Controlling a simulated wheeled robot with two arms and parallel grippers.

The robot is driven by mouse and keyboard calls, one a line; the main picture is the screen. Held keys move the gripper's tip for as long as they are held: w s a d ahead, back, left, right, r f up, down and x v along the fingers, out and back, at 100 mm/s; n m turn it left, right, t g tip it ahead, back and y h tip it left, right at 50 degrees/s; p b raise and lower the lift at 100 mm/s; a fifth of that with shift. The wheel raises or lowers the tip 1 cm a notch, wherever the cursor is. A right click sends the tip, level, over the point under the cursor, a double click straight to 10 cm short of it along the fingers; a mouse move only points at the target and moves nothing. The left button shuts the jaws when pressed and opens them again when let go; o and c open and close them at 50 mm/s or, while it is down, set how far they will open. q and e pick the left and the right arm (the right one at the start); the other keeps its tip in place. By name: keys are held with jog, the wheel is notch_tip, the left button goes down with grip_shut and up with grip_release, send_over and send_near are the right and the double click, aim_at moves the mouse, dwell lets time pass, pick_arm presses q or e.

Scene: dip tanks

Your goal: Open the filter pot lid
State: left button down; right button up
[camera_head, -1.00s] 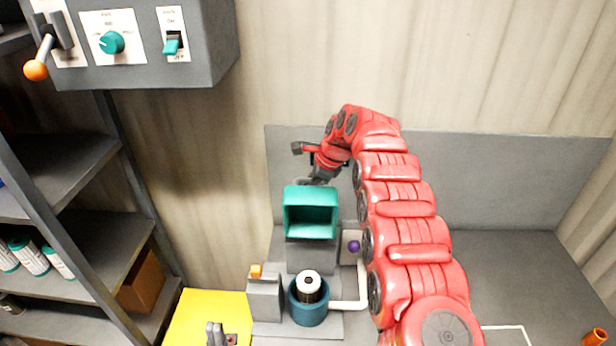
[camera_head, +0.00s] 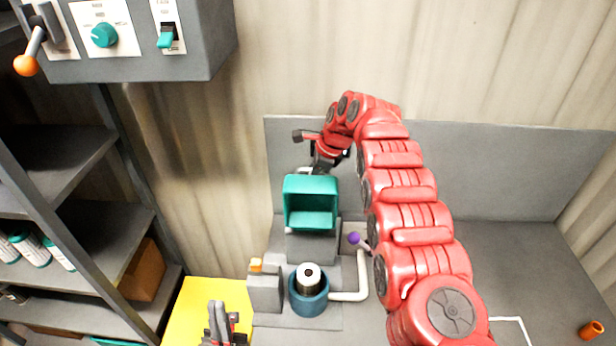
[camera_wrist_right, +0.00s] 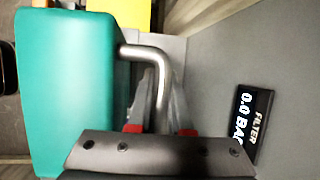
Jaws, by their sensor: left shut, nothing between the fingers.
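A teal, box-shaped lid (camera_head: 311,189) stands raised on a grey housing (camera_head: 310,246) in the head view, hollow side facing me. In the right wrist view the teal lid (camera_wrist_right: 72,90) fills the left side. A bent metal handle (camera_wrist_right: 160,65) comes out of it and runs between the fingers of my right gripper (camera_wrist_right: 161,95); whether they press on it is unclear. In the head view the right gripper is behind the lid, mostly hidden. A round blue pot (camera_head: 309,306) with a white-and-black cartridge (camera_head: 309,275) stands in front. My left gripper (camera_head: 220,318) is shut and empty, low left.
A grey block with an orange knob (camera_head: 256,265), a white pipe (camera_head: 350,296) and a purple ball knob (camera_head: 354,238) surround the pot. A yellow surface (camera_head: 185,318) lies left. A filter display (camera_wrist_right: 249,120) shows 0.0 bar. An orange cylinder (camera_head: 591,330) stands far right; the bench before it is mostly clear.

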jog(key=shift+o, duration=0.7)
jog(key=shift+f, duration=0.25)
jog(key=shift+w, duration=0.1)
jog(key=b+v, duration=0.4)
jog(key=v, duration=0.2)
jog(key=shift+w+d+b, duration=0.15)
jog(key=shift+b, duration=0.25)
jog(key=p+v, duration=0.3)
jog(key=v, duration=0.8)
jog(key=shift+r+p, duration=0.25)
jog(key=shift+p, duration=0.15)
